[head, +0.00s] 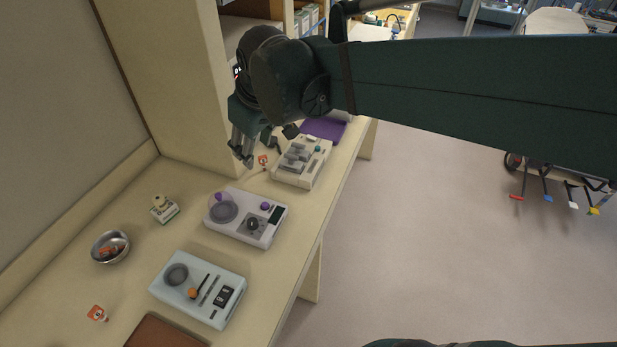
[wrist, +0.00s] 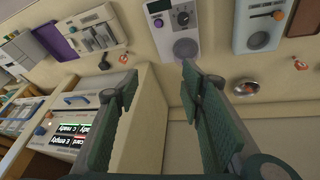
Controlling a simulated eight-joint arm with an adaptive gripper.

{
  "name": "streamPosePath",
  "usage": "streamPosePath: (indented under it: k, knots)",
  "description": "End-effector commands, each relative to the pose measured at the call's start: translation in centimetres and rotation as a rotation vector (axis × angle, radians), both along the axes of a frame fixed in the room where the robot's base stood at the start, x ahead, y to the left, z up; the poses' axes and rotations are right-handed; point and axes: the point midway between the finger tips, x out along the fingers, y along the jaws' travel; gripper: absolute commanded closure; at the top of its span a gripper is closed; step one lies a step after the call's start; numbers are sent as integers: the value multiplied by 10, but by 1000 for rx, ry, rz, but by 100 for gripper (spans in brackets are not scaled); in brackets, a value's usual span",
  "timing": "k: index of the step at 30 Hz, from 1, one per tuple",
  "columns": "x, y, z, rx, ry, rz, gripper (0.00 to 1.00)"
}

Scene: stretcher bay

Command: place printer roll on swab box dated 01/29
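My gripper (head: 263,153) is above the far part of the bench, beside the cream keyed device. A small white box with a green band (head: 167,214) stands near the wall side in the head view. A small cream piece (head: 159,201) is on or against its top; I cannot tell whether it is the printer roll. The date on the box is too small to read. In the wrist view the box is not visible, possibly behind the right finger.
A metal bowl (head: 110,247) holds an orange-and-white item. Similar small items lie near the front (head: 97,313) and below my gripper (head: 263,161). A grey device (head: 246,216), a pale blue device (head: 198,289) and a cream device (head: 301,161) line the open edge. A pillar (head: 180,80) stands beside my gripper.

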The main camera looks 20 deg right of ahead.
Motion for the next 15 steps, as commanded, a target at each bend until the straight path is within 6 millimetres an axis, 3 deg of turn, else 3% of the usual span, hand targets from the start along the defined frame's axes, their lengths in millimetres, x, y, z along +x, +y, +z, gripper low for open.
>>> streamPosePath:
  k: [15]
  knots:
    - [-83, -57, -13, 89, -99, -240, 61]
